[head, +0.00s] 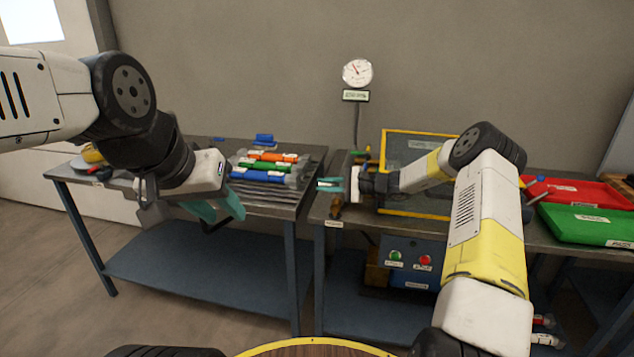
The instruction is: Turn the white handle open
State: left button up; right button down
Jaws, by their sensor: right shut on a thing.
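My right gripper (330,185) has teal fingers pointing left over the right-hand table. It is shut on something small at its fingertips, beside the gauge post. The white handle cannot be made out clearly; the fingers hide most of what they hold, and its angle cannot be told. My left gripper (222,210) hangs in front of the left-hand table, its teal fingers apart and empty.
A gauge (357,72) stands on a post above a small display (355,96). A yellow-framed panel (400,137) stands behind my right arm. A red tray (590,193) and green tray (592,226) lie right. Coloured cylinders (262,176) lie on the left-hand table. A button box (410,262) sits below.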

jog(key=shift+w+d, duration=0.2)
jog(key=shift+d, duration=0.15)
jog(key=c, duration=1.4)
grip_release()
jog(key=shift+f, duration=0.1)
jog(key=shift+a, duration=0.1)
jog(key=shift+s, duration=0.1)
jog(key=v, duration=0.7)
jog(key=shift+s+d, duration=0.15)
jog(key=shift+d, duration=0.2)
